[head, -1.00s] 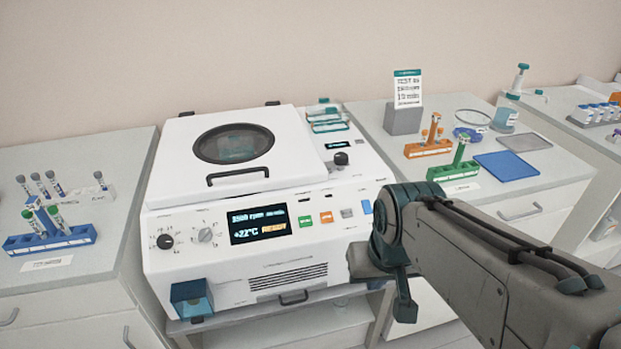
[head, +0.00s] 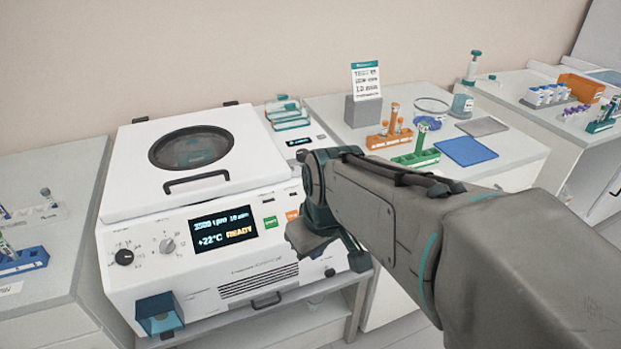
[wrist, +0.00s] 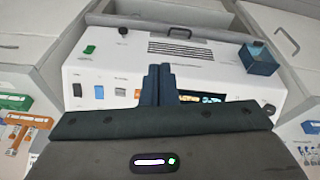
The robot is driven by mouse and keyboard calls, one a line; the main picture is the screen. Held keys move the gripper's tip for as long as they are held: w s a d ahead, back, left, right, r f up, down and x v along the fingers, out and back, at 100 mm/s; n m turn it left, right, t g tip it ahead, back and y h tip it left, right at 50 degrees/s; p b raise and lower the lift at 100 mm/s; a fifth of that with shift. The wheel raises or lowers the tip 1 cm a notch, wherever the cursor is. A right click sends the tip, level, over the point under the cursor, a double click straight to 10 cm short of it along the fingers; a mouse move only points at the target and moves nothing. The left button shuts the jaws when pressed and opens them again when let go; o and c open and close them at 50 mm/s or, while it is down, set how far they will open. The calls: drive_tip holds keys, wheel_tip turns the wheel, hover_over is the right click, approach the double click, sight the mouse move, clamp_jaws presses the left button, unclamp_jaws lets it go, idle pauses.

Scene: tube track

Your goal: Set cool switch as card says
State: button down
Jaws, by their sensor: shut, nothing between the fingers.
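The white centrifuge (head: 130,205) has its lid (head: 240,166) shut. Its display (head: 222,230) shows an rpm and minutes line, "+22°C" and "READY". The card (head: 366,80) stands upright on a grey block; its small print is not clear. I cannot read which is the cool switch. My gripper (wrist: 160,68) is shut and empty, over the panel between the switches and the display. In the head view my arm hides the right-hand switches.
Two dials (head: 124,257) sit left of the display, with a green button (head: 270,222) to its right. A blue drawer-like box (head: 160,314) juts out at lower left. A green rack (head: 415,157) and an orange rack (head: 390,139) stand on the right bench.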

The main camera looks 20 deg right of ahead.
drive_tip(key=w+d+n+t+b, duration=0.2)
drive_tip(key=w+d+n+b, duration=0.1)
drive_tip(key=w+d+n, duration=1.2)
drive_tip(key=shift+w+n+b, duration=0.2)
drive_tip(key=shift+n+b, duration=0.1)
drive_tip(key=shift+f, duration=0.1)
drive_tip(key=p+x, duration=0.1)
drive_tip(key=x, duration=1.3)
drive_tip(key=shift+w, duration=0.2)
